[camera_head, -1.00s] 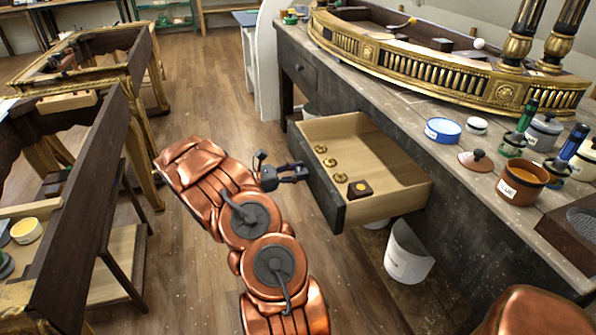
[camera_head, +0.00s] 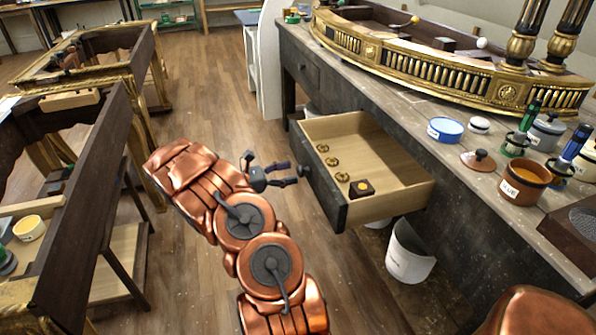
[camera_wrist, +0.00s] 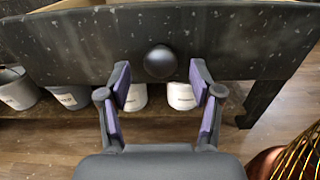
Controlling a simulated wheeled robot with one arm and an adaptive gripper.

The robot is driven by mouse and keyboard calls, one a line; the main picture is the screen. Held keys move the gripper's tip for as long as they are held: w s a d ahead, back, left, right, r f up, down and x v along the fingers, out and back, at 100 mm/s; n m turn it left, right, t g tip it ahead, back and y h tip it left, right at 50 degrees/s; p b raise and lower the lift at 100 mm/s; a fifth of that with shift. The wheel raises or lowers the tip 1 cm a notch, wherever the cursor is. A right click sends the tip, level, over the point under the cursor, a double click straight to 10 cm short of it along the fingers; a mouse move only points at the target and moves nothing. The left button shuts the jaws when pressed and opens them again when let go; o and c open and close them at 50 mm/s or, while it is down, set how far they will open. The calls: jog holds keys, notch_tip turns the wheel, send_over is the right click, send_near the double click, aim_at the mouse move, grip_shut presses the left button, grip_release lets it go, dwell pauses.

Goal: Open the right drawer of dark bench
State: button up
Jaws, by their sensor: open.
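The dark bench (camera_head: 460,235) runs along the right side in the head view. Its right drawer (camera_head: 395,207) is pulled well out, showing a pale wood inside with several gold rosettes and a small dark block. The drawer's dark front (camera_wrist: 220,40) fills the top of the wrist view, with a round dark knob (camera_wrist: 160,61) on it. My gripper (camera_head: 285,176) is open and empty in front of the drawer front. In the wrist view, its two purple-padded fingers (camera_wrist: 160,90) stand apart, one on each side below the knob, and do not touch it.
White buckets (camera_head: 408,252) stand under the bench. A second, closed drawer (camera_head: 298,68) is farther along it. Jars and a gilt console piece (camera_head: 440,75) lie on the bench top. A dark wooden frame (camera_head: 85,190) stands at left; floor between is clear.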

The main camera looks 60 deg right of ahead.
jog(key=v, duration=0.8)
dwell(0.4)
jog(key=s+a+r+m+t+y, duration=0.2)
jog(key=s+a+r+m+y, duration=0.35)
jog(key=s+a+r, duration=0.5)
jog(key=s+a+f+m+t+y, duration=0.1)
jog(key=s+a+t+y, duration=0.2)
jog(key=a, duration=0.7)
jog(key=s+a+m+t+y, duration=0.2)
jog(key=s+a, duration=0.3)
jog(key=a, duration=0.6)
jog(key=s+a+f+m+t+y, duration=0.1)
jog(key=s+a+t+y, duration=0.3)
jog(key=a, duration=0.6)
notch_tip(320, 180, up, 18)
jog(key=h+p, duration=0.1)
jog(key=p, duration=1.5)
jog(key=shift+a+g+p, duration=0.15)
jog(key=shift+g+p, duration=0.15)
jog(key=shift+w+f, duration=0.15)
